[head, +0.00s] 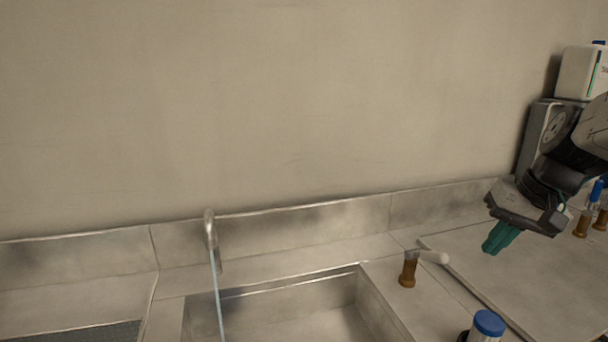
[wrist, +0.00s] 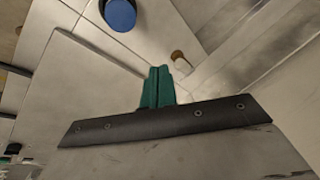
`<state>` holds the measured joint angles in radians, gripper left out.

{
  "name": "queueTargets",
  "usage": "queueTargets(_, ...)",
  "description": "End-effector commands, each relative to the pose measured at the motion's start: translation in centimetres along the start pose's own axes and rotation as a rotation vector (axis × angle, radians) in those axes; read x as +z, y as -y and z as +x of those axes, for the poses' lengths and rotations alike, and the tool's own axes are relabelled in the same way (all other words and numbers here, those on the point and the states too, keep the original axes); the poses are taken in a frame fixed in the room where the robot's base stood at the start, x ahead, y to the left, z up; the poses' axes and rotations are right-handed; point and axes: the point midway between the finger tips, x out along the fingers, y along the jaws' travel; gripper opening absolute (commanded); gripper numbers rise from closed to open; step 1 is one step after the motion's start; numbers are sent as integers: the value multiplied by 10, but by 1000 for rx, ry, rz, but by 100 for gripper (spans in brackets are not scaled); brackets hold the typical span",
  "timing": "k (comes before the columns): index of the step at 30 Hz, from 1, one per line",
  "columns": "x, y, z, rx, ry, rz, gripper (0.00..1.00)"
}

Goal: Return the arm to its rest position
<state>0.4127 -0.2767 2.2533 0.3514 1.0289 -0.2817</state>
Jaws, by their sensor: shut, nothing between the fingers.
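My gripper (head: 493,243) is at the right of the head view, above the counter, with its green fingers together and pointing down to the left. Nothing is between the fingers. In the wrist view the green fingers (wrist: 157,86) show closed at the centre. My dark arm reaches in from the right edge of the head view.
A sink (head: 375,318) with a tap (head: 211,240) is at the lower middle. A brown bottle (head: 408,270) with a pale piece beside it and a blue-capped container (head: 488,324) stand on the counter. A white device (head: 578,72) and more brown bottles (head: 582,224) are at the right.

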Motion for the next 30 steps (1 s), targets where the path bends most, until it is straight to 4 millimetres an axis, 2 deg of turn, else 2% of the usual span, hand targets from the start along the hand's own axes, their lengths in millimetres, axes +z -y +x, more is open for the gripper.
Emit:
queueTargets(1,28,7,0,27,41,-10,0)
queueTargets(6,112,19,0,142,145,-64,0)
queueTargets(9,153,21,-1,205,168,-124,0)
queueTargets(12,180,22,-2,244,164,-195,0)
queueTargets(16,194,28,-5,245,133,-273,0)
queueTargets(30,194,34,-7,235,120,-302,0)
